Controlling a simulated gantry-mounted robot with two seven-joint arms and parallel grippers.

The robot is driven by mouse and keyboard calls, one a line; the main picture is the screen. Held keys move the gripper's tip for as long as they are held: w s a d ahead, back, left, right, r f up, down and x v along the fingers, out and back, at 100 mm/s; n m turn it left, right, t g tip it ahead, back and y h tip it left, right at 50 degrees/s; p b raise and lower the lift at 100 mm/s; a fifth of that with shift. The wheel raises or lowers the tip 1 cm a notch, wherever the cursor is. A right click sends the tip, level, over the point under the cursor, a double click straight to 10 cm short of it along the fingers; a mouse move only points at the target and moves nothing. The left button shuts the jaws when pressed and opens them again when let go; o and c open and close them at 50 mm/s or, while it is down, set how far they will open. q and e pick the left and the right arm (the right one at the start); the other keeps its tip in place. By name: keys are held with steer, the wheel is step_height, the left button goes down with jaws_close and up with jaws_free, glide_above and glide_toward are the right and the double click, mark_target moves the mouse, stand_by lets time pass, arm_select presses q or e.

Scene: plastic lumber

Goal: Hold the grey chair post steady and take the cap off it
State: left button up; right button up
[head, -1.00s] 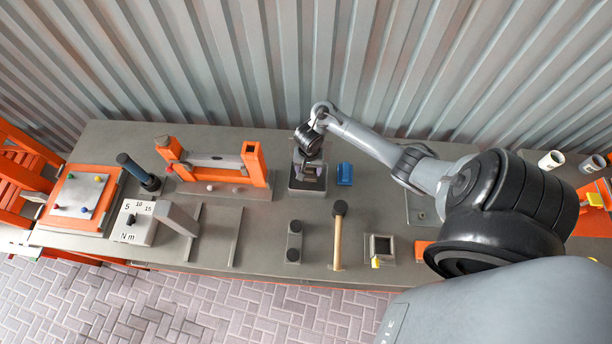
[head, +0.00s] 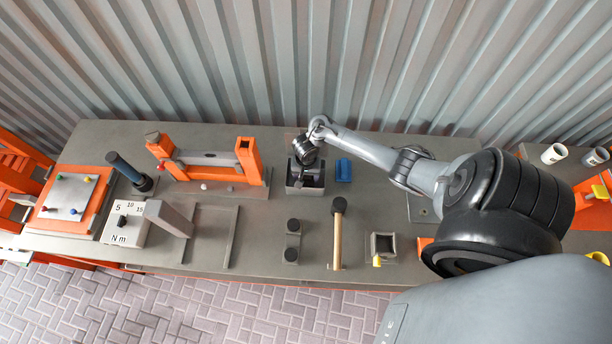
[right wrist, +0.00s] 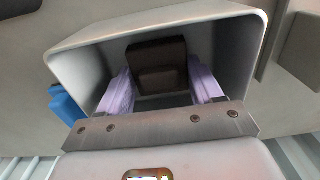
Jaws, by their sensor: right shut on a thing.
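My right gripper (head: 308,171) reaches down into an open grey box (head: 292,188) at the middle of the bench. In the right wrist view its two pale purple fingers (right wrist: 160,75) are shut on a dark, stepped block (right wrist: 157,52), which looks like the cap, inside the box's light grey walls (right wrist: 240,50). I cannot tell whether the block touches the box floor. A grey rectangular bar (head: 168,218) stands or leans beside a grey meter box; I cannot tell if it is the chair post. My left gripper is not in view.
A blue block (head: 343,170) sits just right of the box. An orange frame (head: 249,163) stands to its left. A mallet (head: 338,235), a dark two-ended piece (head: 292,242) and a hollow grey square piece (head: 383,245) lie in front. Corrugated wall stands behind the bench.

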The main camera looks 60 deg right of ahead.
steer(key=o, duration=1)
steer(key=shift+f, duration=0.15)
steer(key=shift+o, duration=0.2)
